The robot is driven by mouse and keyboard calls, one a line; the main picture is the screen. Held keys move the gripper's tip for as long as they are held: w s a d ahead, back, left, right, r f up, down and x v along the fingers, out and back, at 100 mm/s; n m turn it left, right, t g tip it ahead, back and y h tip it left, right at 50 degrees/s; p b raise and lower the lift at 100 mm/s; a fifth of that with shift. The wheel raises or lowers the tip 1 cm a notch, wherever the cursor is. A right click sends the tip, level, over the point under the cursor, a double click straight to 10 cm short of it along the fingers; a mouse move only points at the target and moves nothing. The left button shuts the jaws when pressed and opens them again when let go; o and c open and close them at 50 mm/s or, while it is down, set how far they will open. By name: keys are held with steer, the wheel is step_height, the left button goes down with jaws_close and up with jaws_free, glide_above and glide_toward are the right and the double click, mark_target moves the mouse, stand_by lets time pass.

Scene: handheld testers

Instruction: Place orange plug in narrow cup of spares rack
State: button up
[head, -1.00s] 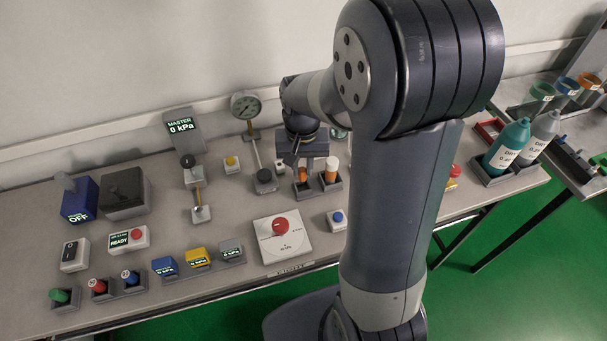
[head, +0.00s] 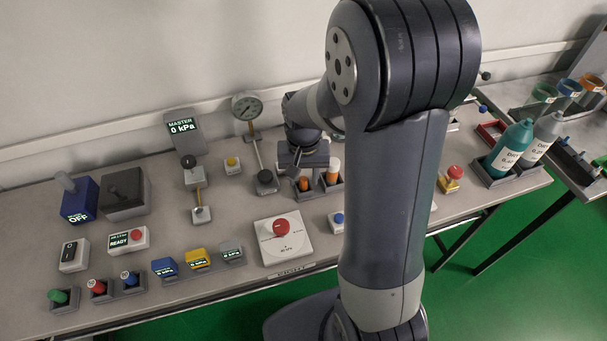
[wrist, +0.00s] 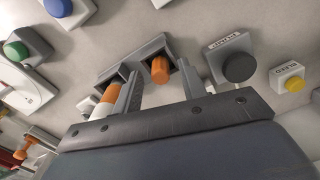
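The orange plug (head: 304,184) stands in the left cup of the dark grey spares rack (head: 318,192) in the head view. In the wrist view the same plug (wrist: 160,69) shows in the rack's right-hand cup, with its orange end up. My gripper (wrist: 158,67) is open, with its two fingers apart on either side of the plug; I see gaps between them and it. In the head view my gripper (head: 303,163) hangs just above the rack. An orange-and-white cylinder (head: 333,170) stands in the other cup, partly hidden by a finger in the wrist view.
A grey knob on a base (wrist: 240,67) and a yellow-button box (wrist: 290,80) lie to the right in the wrist view. The white red-knob panel (head: 284,240) is in front of the rack. A gauge (head: 247,106) stands behind, left. My arm hides part of the bench.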

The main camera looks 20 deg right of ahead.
mark_target(304, 180)
steer(key=shift+r, duration=0.15)
step_height(304, 180, up, 12)
steer(key=p, duration=0.1)
steer(key=shift+p, duration=0.3)
steer(key=shift+c, duration=0.6)
stand_by(1.2)
